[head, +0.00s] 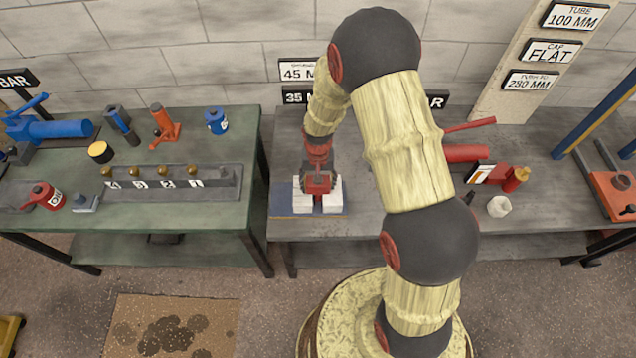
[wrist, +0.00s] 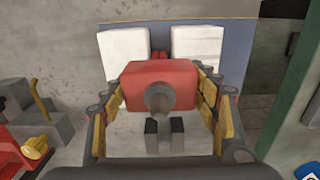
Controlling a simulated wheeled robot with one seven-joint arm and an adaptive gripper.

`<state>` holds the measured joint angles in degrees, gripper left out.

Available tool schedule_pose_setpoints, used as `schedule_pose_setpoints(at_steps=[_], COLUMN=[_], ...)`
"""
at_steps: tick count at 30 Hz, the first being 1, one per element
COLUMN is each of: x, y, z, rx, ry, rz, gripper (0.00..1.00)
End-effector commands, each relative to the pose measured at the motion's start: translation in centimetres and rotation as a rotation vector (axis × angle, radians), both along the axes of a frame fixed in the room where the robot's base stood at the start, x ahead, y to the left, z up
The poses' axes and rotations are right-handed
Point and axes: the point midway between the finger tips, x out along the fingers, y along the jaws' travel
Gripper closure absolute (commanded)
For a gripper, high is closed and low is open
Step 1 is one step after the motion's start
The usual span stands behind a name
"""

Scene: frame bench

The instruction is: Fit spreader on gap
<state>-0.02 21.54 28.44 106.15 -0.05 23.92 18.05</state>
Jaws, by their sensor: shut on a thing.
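The spreader (wrist: 140,77) is a red block with a dark round stub on its near face, and my gripper (wrist: 165,90) is shut on it from both sides with its yellow pads. The spreader (head: 319,184) also shows in the head view below my gripper (head: 318,174). Two white blocks, the left one (wrist: 124,56) and the right one (wrist: 199,55), stand apart with a narrow gap between them. Narrow red tips (wrist: 160,57) show in line with that gap beyond the spreader's body. The body hides most of the gap, so how deep the tips sit cannot be told.
The blocks stand on a blue mat (head: 281,199) on the grey bench (head: 365,220). A green bench (head: 215,212) with tools stands left, across a narrow opening.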

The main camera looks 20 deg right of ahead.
Motion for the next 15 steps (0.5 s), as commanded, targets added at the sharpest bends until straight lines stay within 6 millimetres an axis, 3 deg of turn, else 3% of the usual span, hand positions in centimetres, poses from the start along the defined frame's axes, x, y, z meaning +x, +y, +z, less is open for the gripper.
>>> schedule_pose_setpoints(at_steps=[15], x=[0.16], y=[0.0], z=[-0.92], rx=[0.0], ry=[-0.003], rz=[0.0], gripper=[1.0])
